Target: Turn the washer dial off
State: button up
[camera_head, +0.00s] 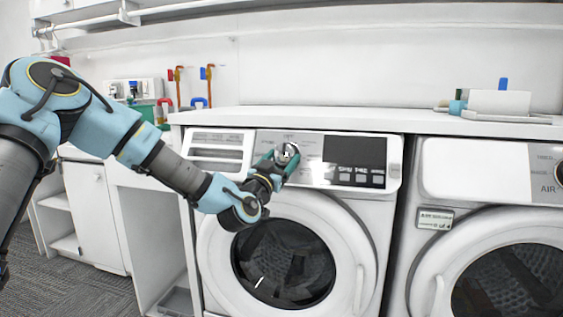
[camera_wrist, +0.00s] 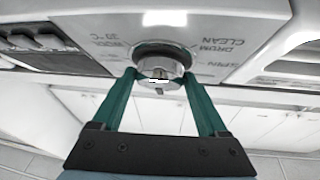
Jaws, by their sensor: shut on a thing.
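The washer dial (camera_head: 287,154) is a round silver knob on the control panel of the left washer (camera_head: 318,215). In the wrist view the dial (camera_wrist: 160,66) protrudes from the panel, with printed labels around it. My gripper (camera_head: 275,163) is at the dial, with its green fingers on either side of the knob. In the wrist view my gripper (camera_wrist: 160,76) is shut on the dial, one fingertip at each side. The fingertips hide the dial's lower edges. I cannot tell which setting the dial points at.
A dark display with buttons (camera_head: 355,158) is right of the dial, and a detergent drawer (camera_head: 216,148) is left of it. The round door (camera_head: 285,262) is below. A second washer (camera_head: 490,225) stands to the right. A white counter (camera_head: 370,120) runs above both.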

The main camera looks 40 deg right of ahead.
jog(key=o, duration=1.3)
jog(key=shift+c, duration=0.2)
jog(key=b+v, duration=0.1)
jog(key=v, duration=0.9)
jog(key=shift+s+a, duration=0.2)
jog(key=shift+a, duration=0.15)
jog(key=shift+f, duration=0.15)
